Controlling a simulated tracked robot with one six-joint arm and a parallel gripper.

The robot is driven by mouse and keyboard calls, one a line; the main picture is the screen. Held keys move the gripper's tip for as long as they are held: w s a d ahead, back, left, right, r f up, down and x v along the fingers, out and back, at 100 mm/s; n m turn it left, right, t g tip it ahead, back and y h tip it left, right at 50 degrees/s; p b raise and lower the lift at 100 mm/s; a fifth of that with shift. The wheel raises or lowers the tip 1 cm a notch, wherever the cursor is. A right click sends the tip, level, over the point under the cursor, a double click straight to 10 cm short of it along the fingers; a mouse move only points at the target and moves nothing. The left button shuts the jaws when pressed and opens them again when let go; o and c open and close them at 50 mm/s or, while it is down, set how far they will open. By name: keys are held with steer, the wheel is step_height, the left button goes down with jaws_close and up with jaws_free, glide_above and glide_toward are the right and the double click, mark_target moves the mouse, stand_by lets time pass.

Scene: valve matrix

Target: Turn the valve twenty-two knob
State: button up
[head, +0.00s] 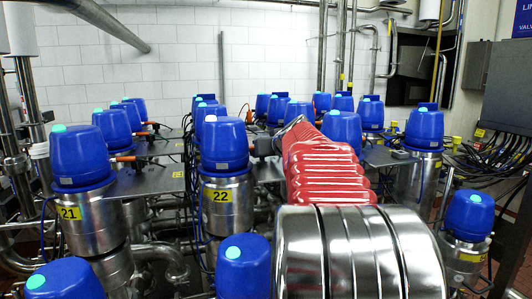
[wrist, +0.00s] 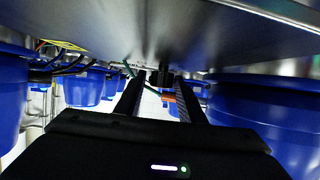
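My gripper is hidden in the head view. A large blue cap (wrist: 275,120) is close on the right of the wrist view, apart from the fingers. I cannot tell whether it is valve twenty-two.
Valve twenty-one (head: 80,157) stands to the left, and more blue-capped valves fill the back. Flat metal plates (head: 150,180) lie between the rows. A metal surface (wrist: 190,30) spans above the fingers in the wrist view. Black cables (head: 480,150) hang at the right.

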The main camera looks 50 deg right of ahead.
steer(key=shift+o, duration=1.2)
steer(key=shift+a+r, duration=0.1)
steer(key=shift+s, duration=0.1)
steer(key=v, duration=1.3)
steer(key=shift+s+a+r, duration=0.1)
steer(key=shift+s+a, duration=0.05)
steer(key=shift+s, duration=0.05)
